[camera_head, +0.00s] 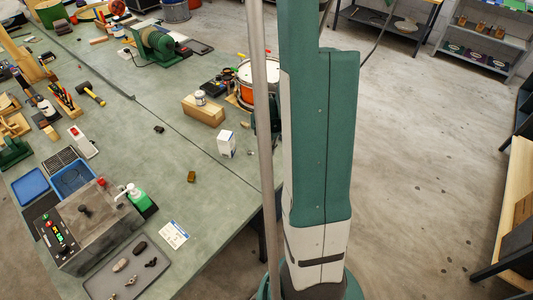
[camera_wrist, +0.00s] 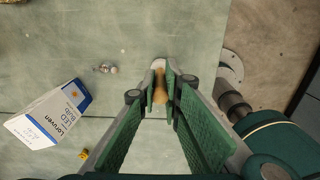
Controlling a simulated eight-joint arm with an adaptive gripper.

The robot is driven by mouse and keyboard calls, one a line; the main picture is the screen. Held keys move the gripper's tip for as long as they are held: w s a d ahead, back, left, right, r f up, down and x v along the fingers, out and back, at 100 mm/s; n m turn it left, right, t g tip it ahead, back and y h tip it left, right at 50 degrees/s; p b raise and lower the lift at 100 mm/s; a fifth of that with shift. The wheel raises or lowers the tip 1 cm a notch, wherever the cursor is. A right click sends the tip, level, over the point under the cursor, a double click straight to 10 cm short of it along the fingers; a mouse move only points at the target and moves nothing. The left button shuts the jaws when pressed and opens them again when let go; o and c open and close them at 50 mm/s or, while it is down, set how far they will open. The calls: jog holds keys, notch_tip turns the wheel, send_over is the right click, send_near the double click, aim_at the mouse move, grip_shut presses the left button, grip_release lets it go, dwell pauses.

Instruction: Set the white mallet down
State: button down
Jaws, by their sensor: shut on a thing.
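In the wrist view my gripper (camera_wrist: 161,82) is shut on the white mallet (camera_wrist: 159,64). The mallet's pale end shows just beyond the fingertips, and its tan wooden handle (camera_wrist: 160,93) runs back between the green finger pads. The mallet is over the bench top (camera_wrist: 125,30), near the bench edge. I cannot tell whether it touches the surface. In the head view my arm fills the middle, and I cannot make out the mallet or the fingertips there.
A white and blue bulb box (camera_wrist: 48,116) lies left of my gripper; it also shows in the head view (camera_head: 227,145). A small metal piece (camera_wrist: 105,68) is nearer. Bare bench lies between.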

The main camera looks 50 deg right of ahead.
jog(key=shift+f, duration=0.15)
jog(key=c, duration=3)
grip_release()
jog(key=o, duration=0.5)
jog(key=shift+r, duration=0.2)
jog(key=shift+r+p, duration=0.35)
jog(key=shift+r, duration=5.6)
jog(key=shift+a, duration=0.1)
